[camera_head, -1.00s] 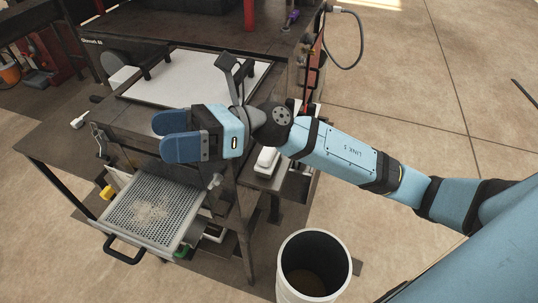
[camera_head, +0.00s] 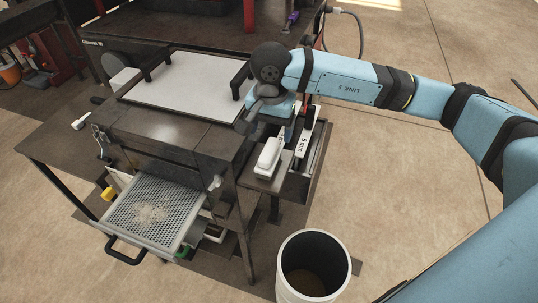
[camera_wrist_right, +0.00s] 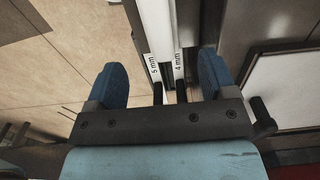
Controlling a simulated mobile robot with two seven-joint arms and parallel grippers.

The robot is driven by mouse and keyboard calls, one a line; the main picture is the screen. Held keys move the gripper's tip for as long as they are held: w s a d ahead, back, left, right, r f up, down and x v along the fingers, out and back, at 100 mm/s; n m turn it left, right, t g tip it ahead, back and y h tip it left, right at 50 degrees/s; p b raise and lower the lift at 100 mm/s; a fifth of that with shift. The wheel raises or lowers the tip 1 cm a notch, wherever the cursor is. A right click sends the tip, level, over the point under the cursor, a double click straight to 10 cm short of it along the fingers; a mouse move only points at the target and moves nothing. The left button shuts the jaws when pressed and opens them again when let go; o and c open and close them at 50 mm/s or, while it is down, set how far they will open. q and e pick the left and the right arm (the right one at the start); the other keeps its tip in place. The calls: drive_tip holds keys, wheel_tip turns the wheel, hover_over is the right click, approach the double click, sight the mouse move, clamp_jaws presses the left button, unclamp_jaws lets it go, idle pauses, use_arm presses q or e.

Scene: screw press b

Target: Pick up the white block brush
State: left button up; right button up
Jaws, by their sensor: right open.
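A white block (camera_head: 268,156), which looks like the white block brush, lies on the narrow side shelf right of the press in the head view. My right gripper (camera_head: 284,126) points down over the back end of this shelf, just behind the block; my own wrist hides most of it. In the right wrist view the gripper (camera_wrist_right: 162,64) is open with nothing held, its blue fingers on either side of pale bars marked 5 mm (camera_wrist_right: 154,68) and 4 mm (camera_wrist_right: 180,66). I cannot tell whether the brush shows there. My left gripper is in neither view.
A 5 mm bar (camera_head: 303,146) lies right of the block, inside the shelf's dark rim. The press's white plate (camera_head: 187,82) is to the left. A perforated tray (camera_head: 153,213) is pulled out below. A white bin (camera_head: 312,268) stands on the floor in front.

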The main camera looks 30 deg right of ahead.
sight(269, 148)
wheel_tip(269, 148, down, 3)
drive_tip(key=shift+r, duration=0.15)
drive_tip(key=f, duration=0.1)
drive_tip(key=f+p, duration=0.2)
drive_tip(key=f, duration=0.1)
drive_tip(key=shift+s+a+f, duration=0.1)
drive_tip(key=shift+s+a, duration=0.2)
drive_tip(key=shift+a, duration=0.05)
drive_tip(key=shift+f, duration=0.5)
drive_tip(key=c, duration=1.1)
